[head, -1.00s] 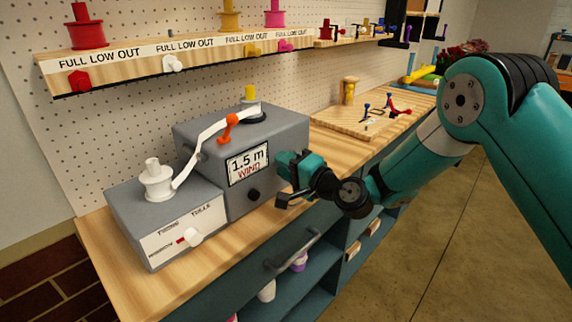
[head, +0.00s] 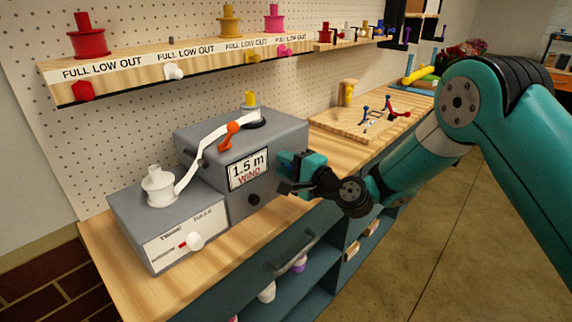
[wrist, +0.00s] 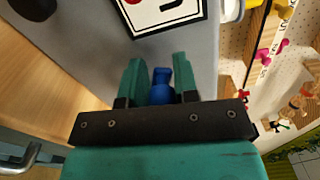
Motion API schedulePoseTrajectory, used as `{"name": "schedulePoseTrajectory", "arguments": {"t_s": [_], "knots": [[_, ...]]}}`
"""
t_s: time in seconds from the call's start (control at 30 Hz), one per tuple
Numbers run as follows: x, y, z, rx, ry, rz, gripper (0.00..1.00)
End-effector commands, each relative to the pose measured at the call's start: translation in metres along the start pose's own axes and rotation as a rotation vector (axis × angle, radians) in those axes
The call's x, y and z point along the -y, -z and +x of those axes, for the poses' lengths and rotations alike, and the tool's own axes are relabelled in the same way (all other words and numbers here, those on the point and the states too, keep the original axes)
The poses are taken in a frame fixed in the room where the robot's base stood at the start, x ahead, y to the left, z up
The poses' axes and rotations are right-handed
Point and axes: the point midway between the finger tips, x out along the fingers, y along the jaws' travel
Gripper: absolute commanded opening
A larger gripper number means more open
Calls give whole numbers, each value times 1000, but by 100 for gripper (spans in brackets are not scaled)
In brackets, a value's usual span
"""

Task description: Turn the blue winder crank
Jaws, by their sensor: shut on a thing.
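The blue winder crank (wrist: 161,84) shows in the wrist view as a blue knob between my two fingers, close against the grey winder housing. My gripper (wrist: 160,82) is shut on it. In the head view my gripper (head: 285,172) is at the right side of the grey winder box (head: 238,140); the crank is hidden there. A white ribbon (head: 196,160) runs from a white spool (head: 160,187) on the lower grey box up past an orange lever (head: 229,135).
A shelf (head: 160,72) with red, yellow and pink spools runs above. A wooden board (head: 350,125) with small tools lies behind my arm. Drawer handles (head: 291,250) stick out below the worktop.

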Motion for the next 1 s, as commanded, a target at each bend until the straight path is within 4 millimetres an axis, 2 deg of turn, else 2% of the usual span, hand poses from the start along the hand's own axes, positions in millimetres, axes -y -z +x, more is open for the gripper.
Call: {"name": "schedulePoseTrajectory", "arguments": {"t_s": [0.03,0.07,0.13,0.17,0.43,0.57,0.67,1.0], "knots": [[7,3,1,-7,16,-10,4],[7,4,1,-8,16,-11,30],[7,4,1,-8,16,-11,46],[7,4,1,-7,15,-10,50],[2,2,0,-4,6,-5,50],[0,3,-10,-5,4,-4,50],[-2,4,-26,-7,3,-2,50],[-4,4,-114,-11,6,-2,50]]}}
